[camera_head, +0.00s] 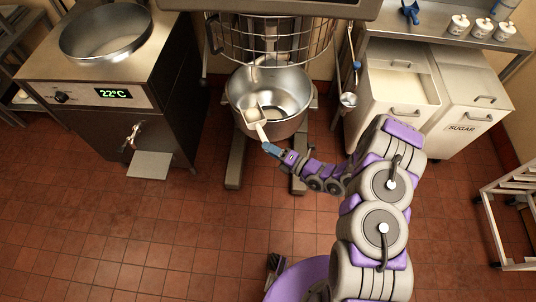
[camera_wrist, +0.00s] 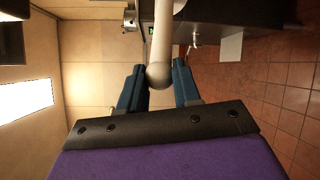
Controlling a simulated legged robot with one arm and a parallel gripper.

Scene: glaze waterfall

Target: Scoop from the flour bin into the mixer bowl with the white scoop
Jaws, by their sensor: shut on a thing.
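The white scoop (camera_head: 254,115) is over the near left rim of the steel mixer bowl (camera_head: 290,92). My gripper (camera_head: 271,149) is shut on the scoop's handle, just outside and in front of the bowl. In the wrist view the pale handle (camera_wrist: 160,50) sits between the two blue fingers of my gripper (camera_wrist: 160,88). I cannot tell whether flour is in the scoop. The bowl's visible inside looks like bare metal. The open bin with pale contents, likely the flour bin (camera_head: 400,112), stands right of the mixer.
A wire guard (camera_head: 222,38) rings the mixer above the bowl. A closed bin marked SUGAR (camera_head: 470,118) stands at the right. A steel vat cabinet with a 22°C display (camera_head: 118,93) is at the left. A shelf with several white canisters (camera_head: 480,30) is at the back right.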

